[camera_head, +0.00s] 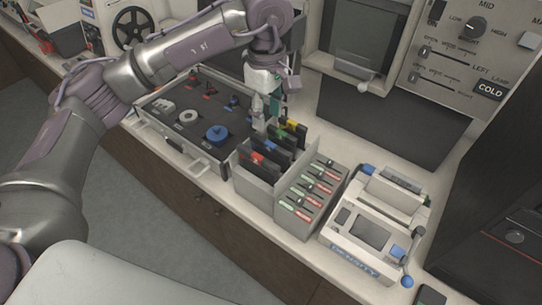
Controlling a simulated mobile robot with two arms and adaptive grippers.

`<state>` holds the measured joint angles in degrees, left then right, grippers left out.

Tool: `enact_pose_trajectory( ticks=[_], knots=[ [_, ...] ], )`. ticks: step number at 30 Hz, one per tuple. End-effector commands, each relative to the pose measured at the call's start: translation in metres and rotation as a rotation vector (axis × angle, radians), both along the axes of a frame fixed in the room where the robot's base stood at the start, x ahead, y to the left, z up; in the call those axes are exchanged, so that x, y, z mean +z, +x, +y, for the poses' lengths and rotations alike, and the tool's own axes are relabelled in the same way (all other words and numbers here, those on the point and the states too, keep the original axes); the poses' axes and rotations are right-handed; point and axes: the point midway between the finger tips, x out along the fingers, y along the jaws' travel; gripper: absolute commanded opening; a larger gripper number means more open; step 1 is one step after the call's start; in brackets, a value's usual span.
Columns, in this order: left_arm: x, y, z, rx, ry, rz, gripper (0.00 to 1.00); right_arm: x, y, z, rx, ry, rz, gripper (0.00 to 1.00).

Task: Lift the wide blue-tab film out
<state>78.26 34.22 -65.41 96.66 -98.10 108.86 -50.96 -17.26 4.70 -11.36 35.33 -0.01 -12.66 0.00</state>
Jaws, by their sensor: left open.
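A grey rack (252,188) stands on the bench and holds several dark upright films with coloured tabs. The blue-tab film (271,148) is between the red-tab film (257,158) in front and the green-tab film (281,136) behind. Only its top part shows, so I cannot tell how wide it is. A yellow-tab film (292,126) is at the back. My left gripper (262,122) is open, pointing down above the rack's back left side. It looks empty, and I cannot tell whether it touches a film. My right gripper is not in view.
An open case (203,163) with a dark insert and knob-like parts lies left of the rack. A grey holder (298,225) with red and green labelled slots stands to its right, then a white device (375,222). A control panel (465,50) rises behind.

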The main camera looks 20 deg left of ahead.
Motion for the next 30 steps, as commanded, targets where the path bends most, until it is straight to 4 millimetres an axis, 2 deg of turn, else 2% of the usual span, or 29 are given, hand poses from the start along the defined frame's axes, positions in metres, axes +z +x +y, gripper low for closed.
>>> enact_pose_trajectory(
  ticks=[1,3,5,8,10,12,15,21,29,30],
  knots=[
    [-0.009,-0.001,0.000,0.000,0.002,0.005,0.46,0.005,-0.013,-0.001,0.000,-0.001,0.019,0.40],
    [-0.020,-0.001,0.000,0.001,0.000,0.004,0.46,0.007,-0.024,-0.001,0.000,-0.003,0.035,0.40],
    [-0.028,0.000,0.000,0.001,-0.001,0.003,0.46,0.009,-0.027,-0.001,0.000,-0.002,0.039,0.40],
    [-0.036,0.000,-0.001,0.000,-0.002,0.002,0.46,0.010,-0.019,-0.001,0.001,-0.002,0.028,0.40],
    [-0.040,0.000,-0.001,0.000,-0.002,0.002,0.46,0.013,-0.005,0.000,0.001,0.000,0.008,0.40],
    [-0.045,0.000,-0.002,0.000,-0.002,0.004,0.46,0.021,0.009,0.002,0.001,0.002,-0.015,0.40],
    [-0.058,0.000,-0.004,0.000,-0.002,0.006,0.46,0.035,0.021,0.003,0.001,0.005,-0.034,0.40],
    [-0.086,0.002,-0.005,0.000,-0.003,0.002,0.46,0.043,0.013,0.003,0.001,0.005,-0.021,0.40],
    [-0.091,0.002,-0.005,-0.001,-0.003,-0.001,0.46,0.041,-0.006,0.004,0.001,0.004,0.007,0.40],
    [-0.091,0.002,-0.005,-0.001,-0.003,0.000,0.42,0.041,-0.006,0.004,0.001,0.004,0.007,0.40]
  ],
)
